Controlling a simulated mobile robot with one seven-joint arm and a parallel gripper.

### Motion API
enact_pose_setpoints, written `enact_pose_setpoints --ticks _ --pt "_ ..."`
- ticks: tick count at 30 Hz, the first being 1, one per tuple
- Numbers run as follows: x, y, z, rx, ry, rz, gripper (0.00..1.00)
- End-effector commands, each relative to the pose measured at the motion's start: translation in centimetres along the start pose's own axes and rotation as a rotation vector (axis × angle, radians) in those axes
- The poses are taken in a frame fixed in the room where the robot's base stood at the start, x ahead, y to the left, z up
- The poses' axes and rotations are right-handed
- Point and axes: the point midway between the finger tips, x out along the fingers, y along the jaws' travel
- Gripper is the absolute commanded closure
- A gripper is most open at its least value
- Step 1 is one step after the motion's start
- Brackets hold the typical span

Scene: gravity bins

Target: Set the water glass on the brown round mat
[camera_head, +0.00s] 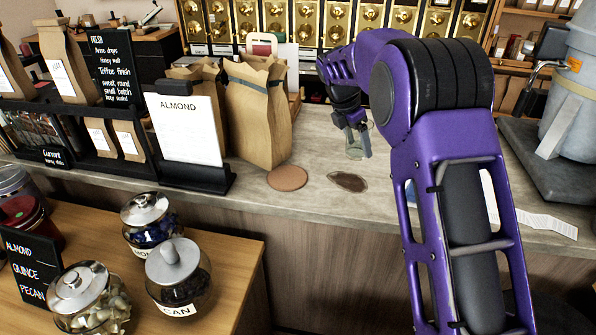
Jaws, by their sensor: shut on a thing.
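The brown round mat (287,178) lies flat and bare on the grey counter, near its front edge. My gripper (354,143) is behind it and to its right, pointing down. It is shut on the clear water glass (354,154), which looks upright. The glass is small and partly hidden by the fingers. I cannot tell whether its base touches the counter. A dark brown irregular flat patch (348,182) lies on the counter in front of the glass, to the right of the mat.
Paper bags (258,110) and an ALMOND sign (188,130) stand left of the mat. A grey machine (570,95) is at the right. Lidded jars (178,270) stand on a lower wooden table. The counter around the mat is mostly clear.

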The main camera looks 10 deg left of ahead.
Motion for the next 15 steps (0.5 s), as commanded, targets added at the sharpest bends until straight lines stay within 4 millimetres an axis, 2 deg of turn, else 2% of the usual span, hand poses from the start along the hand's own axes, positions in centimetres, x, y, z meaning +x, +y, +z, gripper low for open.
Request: enact_pose_setpoints --ticks 5,12,15 --pt "0.1 2.3 -2.8 -0.212 0.004 0.089 1.00" --pt "-1.0 7.6 -9.4 -0.723 0.003 0.306 1.00" --pt "-1.8 9.2 -11.6 -0.886 0.002 0.373 1.00"
